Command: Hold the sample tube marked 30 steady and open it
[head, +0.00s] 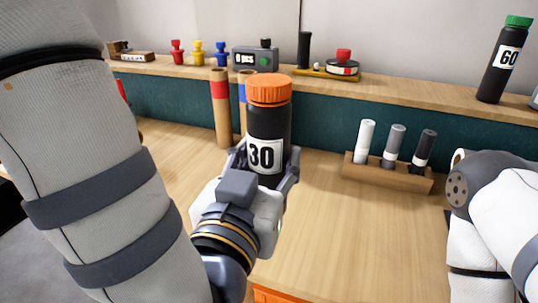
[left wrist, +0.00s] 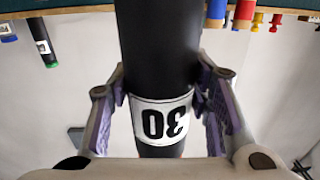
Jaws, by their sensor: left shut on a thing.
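The sample tube marked 30 (head: 268,125) is black with a white label and an orange ribbed cap (head: 269,90). It stands upright in the head view, with the cap on it. My left gripper (head: 265,165) is shut on the tube around its lower part, at the label.
A wooden rack (head: 388,176) with three marker-like sticks stands on the desk at right. A black tube marked 60 with a green cap (head: 503,62) stands on the back shelf (head: 425,91). Two cardboard rolls, one being the red-banded roll (head: 221,110), stand behind the held tube.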

